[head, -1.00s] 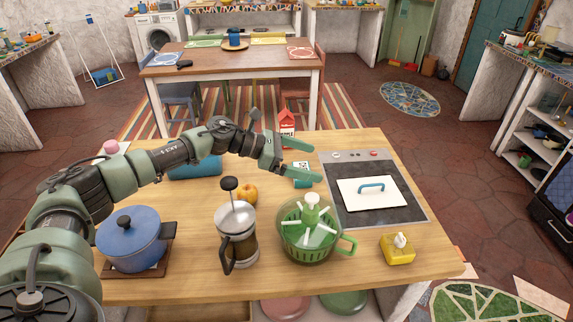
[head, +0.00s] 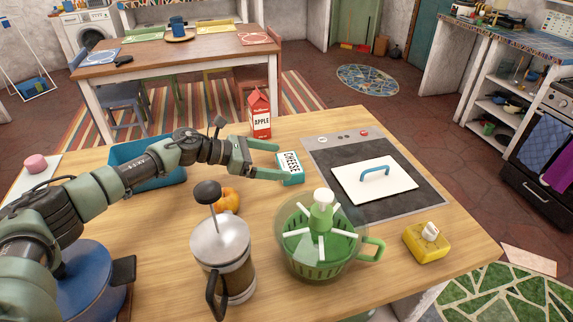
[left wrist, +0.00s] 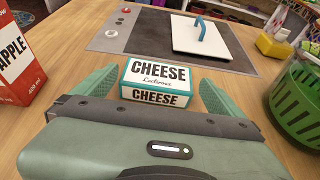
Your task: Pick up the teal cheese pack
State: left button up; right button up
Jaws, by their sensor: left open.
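The teal cheese pack (head: 290,168) lies on the wooden counter, left of the cooktop. Its white label with the word CHEESE shows clearly in the left wrist view (left wrist: 158,78). My left gripper (head: 277,162) is open, with its green fingers on either side of the pack. In the left wrist view the pack sits between the two fingertips (left wrist: 155,88), with a small gap visible on the right side. The left finger is very near the pack's left end; I cannot tell whether it touches. My right gripper is not in view.
A red apple carton (head: 259,113) stands behind the gripper. A green salad spinner (head: 322,240), a French press (head: 222,255) and an orange fruit (head: 228,199) stand in front. The cooktop (head: 345,150) bears a white board (head: 374,185). A blue tray (head: 125,153) lies left.

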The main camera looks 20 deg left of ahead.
aim_at(298, 163)
pick_arm(q)
jog(key=shift+w+d+f, duration=0.2)
jog(key=shift+w+d, duration=0.2)
jog(key=shift+d, duration=0.2)
jog(key=shift+w+d+f, duration=0.15)
jog(key=shift+w+f, duration=0.05)
jog(key=shift+f, duration=0.05)
jog(key=shift+w+d+f, duration=0.1)
jog(key=shift+w+f, duration=0.05)
jog(key=shift+w, duration=0.05)
jog(key=shift+w+d+f+p, duration=0.1)
jog(key=shift+w+d+p, duration=0.15)
jog(key=shift+p, duration=0.25)
jog(key=p+x, duration=0.1)
jog(key=x, duration=0.2)
jog(key=shift+w+d+f, duration=0.1)
jog(key=shift+d+f, duration=0.05)
jog(key=shift+d, duration=0.2)
jog(key=shift+w+d+f, duration=0.1)
jog(key=shift+w+f, duration=0.05)
jog(key=shift+f, duration=0.1)
jog(key=shift+r, duration=0.1)
jog(key=c, duration=1.2)
jog(key=shift+c, duration=0.4)
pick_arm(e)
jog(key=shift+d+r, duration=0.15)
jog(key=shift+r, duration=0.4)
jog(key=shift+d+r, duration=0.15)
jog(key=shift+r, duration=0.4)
